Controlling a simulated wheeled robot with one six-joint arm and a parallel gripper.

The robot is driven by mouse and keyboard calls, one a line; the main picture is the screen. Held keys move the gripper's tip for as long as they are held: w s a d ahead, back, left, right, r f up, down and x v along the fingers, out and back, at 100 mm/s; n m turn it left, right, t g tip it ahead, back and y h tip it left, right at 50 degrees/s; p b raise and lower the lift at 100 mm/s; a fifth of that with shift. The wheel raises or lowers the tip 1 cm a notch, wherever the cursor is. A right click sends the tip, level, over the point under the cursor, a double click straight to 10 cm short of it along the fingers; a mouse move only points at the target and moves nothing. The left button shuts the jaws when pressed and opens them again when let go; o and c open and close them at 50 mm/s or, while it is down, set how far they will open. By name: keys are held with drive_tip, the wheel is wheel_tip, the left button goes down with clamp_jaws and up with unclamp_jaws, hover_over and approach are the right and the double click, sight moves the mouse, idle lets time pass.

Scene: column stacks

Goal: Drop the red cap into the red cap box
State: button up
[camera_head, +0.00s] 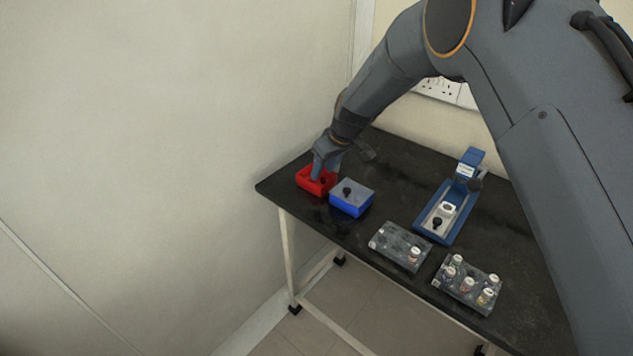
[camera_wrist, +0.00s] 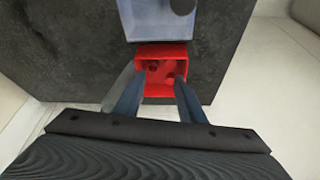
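The red cap box (camera_head: 305,184) is an open red box near the far left corner of the black table. My gripper (camera_head: 322,172) is right over it and hides part of its opening. In the wrist view, the red box (camera_wrist: 160,50) shows between my two fingers. My gripper (camera_wrist: 156,80) is open there, its fingers well apart with nothing seen held between them. Small dark red shapes (camera_wrist: 153,67) show inside the box. They may be red caps, but they are too small to tell for sure.
A blue box (camera_head: 350,203) with a grey top and a black knob stands close beside the red box. A blue device (camera_head: 430,228) and two clear racks (camera_head: 392,243) with small vials stand to the right. The wall is close at the left.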

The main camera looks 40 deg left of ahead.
drive_tip(key=shift+r, duration=0.1)
drive_tip(key=w+b+v, duration=0.1)
drive_tip(key=b+v, duration=0.1)
drive_tip(key=v, duration=0.5)
drive_tip(key=shift+s+d+r, duration=0.2)
drive_tip(key=shift+s+r, duration=0.05)
drive_tip(key=shift+s, duration=0.3)
